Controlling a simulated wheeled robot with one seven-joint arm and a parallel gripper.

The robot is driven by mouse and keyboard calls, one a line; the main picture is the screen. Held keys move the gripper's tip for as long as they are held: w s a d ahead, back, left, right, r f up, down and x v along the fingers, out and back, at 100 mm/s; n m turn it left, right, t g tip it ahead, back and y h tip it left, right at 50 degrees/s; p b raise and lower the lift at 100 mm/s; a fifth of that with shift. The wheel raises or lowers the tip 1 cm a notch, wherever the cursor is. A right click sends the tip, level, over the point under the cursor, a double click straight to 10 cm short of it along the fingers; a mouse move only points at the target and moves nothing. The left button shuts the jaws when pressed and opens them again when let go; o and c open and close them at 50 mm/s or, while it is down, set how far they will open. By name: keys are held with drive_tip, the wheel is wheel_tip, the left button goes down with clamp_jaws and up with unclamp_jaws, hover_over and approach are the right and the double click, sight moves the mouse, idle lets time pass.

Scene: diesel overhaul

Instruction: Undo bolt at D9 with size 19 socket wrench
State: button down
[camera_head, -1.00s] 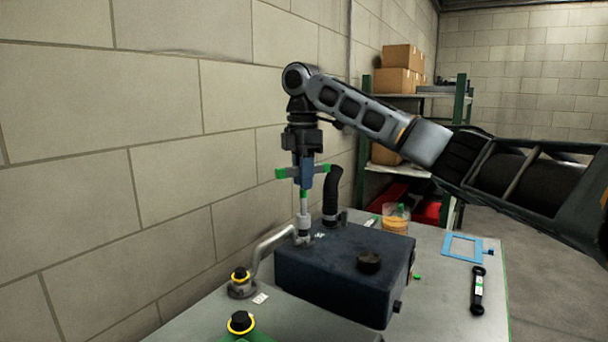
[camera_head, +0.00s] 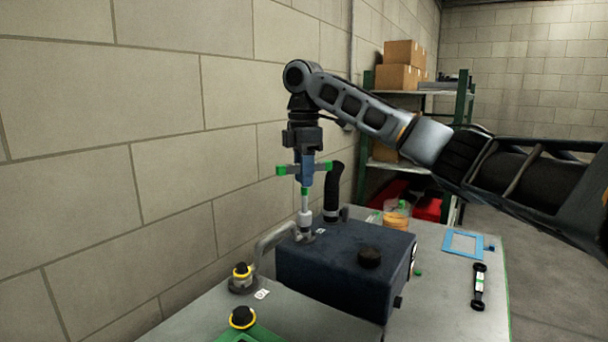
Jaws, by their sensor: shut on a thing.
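My gripper (camera_head: 306,150) points straight down above the back left corner of a dark blue box-shaped block (camera_head: 340,265). It is shut on a socket wrench (camera_head: 305,195) with a blue body, green-tipped crossbar and a pale shaft. The wrench stands upright, and its grey socket end (camera_head: 304,222) is down at the block's top near a pipe flange. The bolt itself is hidden under the socket. I cannot read a size on the wrench. A small white label (camera_head: 320,231) lies beside the socket.
A curved grey pipe (camera_head: 272,241) and a black hose (camera_head: 333,190) stand close to the wrench. A black tool (camera_head: 479,287), a blue frame (camera_head: 463,244) and an orange container (camera_head: 397,215) are on the table. The wall is close at left.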

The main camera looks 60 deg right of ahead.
drive_tip(key=m, duration=0.8)
